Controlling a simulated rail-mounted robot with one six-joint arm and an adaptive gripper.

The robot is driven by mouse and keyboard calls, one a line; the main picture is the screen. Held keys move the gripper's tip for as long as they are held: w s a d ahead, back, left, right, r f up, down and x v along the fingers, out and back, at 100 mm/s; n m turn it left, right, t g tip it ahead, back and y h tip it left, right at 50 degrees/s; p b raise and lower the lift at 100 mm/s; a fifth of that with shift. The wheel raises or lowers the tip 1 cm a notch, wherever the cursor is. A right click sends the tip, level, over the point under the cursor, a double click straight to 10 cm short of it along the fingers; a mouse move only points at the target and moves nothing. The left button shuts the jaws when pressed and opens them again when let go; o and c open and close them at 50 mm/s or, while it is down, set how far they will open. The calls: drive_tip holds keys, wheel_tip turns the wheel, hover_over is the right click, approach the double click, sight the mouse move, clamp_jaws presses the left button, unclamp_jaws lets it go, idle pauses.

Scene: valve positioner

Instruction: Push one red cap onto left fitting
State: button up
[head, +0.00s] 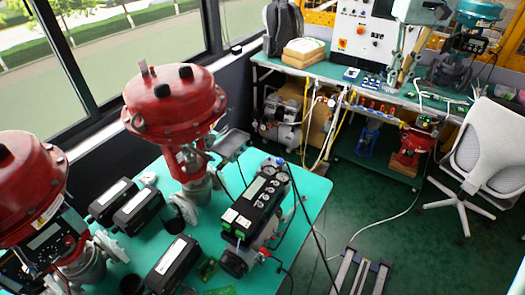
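A black valve positioner (258,200) with round gauges and a small display lies on the near green table. Its fittings are too small to tell apart, so I cannot pick out the left fitting. I cannot make out any loose red cap in this view. My gripper is not in view.
Two large red valve actuators (172,105) (25,185) stand on the green table (312,190). Several black boxes (140,212) lie between them and the positioner. Cables hang off the table's right side. A back bench (335,68) and a grey chair (490,150) stand beyond open green floor.

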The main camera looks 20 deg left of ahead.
drive_tip(key=s+a+f+n, duration=0.2)
drive_tip(key=a+f+n, duration=0.8)
drive_tip(key=a+f, duration=0.8)
drive_tip(key=s+a+f+n, duration=0.2)
drive_tip(key=a+f+n, duration=0.8)
drive_tip(key=a+f, duration=0.8)
drive_tip(key=a+b, duration=0.1)
drive_tip(key=a, duration=0.2)
drive_tip(key=shift+s+a+f, duration=0.2)
drive_tip(key=shift+s+a, duration=0.1)
drive_tip(key=shift+a, duration=0.05)
drive_tip(key=shift+f, duration=0.15)
drive_tip(key=shift+f+b, duration=0.95)
drive_tip(key=shift+f, duration=1.55)
drive_tip(key=shift+d+f+b, duration=0.1)
drive_tip(key=shift+f+b, duration=0.45)
drive_tip(key=shift+f, duration=0.3)
drive_tip(key=shift+o, duration=0.7)
drive_tip(key=o, duration=0.5)
